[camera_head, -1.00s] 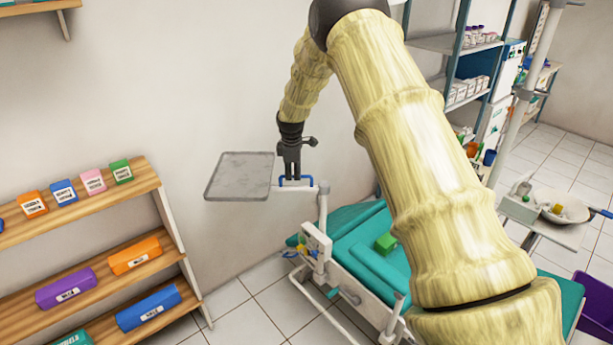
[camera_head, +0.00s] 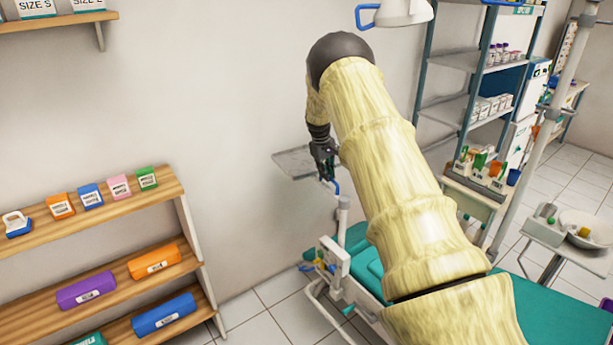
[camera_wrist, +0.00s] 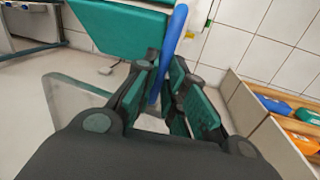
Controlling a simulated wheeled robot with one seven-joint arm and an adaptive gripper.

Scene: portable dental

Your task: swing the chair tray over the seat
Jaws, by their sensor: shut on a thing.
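The chair tray (camera_head: 293,161) is a flat grey plate beside the wall, partly hidden behind my gripper and arm. It also shows at the left of the wrist view (camera_wrist: 66,104). My gripper (camera_head: 329,176) is shut on the tray's blue handle (camera_head: 334,188). In the wrist view, the blue handle (camera_wrist: 173,45) runs between the finger pads (camera_wrist: 168,96). The tray's arm joins a white post beside the chair. The teal dental chair seat (camera_head: 368,275) is below and to the right, largely hidden by my arm.
A wooden shelf unit (camera_head: 120,221) with coloured boxes stands at the left. A metal rack (camera_head: 470,62) and a small side table (camera_head: 560,232) stand at the right. A lamp with a blue handle (camera_head: 366,17) hangs at the top.

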